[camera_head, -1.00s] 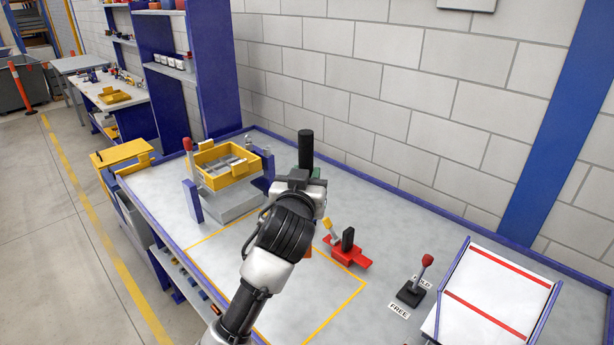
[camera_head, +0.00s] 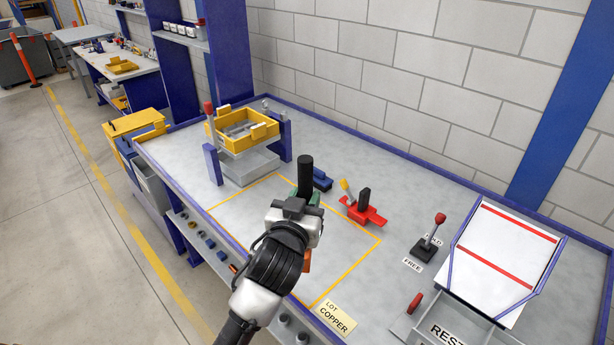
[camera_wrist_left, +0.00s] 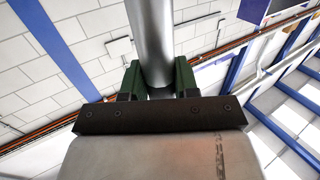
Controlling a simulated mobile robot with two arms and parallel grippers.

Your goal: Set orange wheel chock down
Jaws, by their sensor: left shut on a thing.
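My left gripper (camera_head: 300,202) is shut over the bench, and its arm comes up from the bottom of the head view. A dark upright post (camera_head: 305,175) rises from its jaws. In the left wrist view a grey cylinder (camera_wrist_left: 152,40) stands between the green-padded fingers (camera_wrist_left: 158,82). A small part of the orange wheel chock (camera_head: 307,262) shows just below the gripper; the arm hides the rest. I cannot tell whether it touches the bench. A yellow outlined rectangle (camera_head: 346,274) lies on the bench around this place. My right gripper is not in view.
A yellow bin (camera_head: 245,132) stands on a frame at the back left. A blue piece (camera_head: 321,180) and a red fixture (camera_head: 362,212) lie beyond the gripper. A red-knobbed lever (camera_head: 430,240) and a white sloped board (camera_head: 500,265) are at the right. The outlined area's right part is clear.

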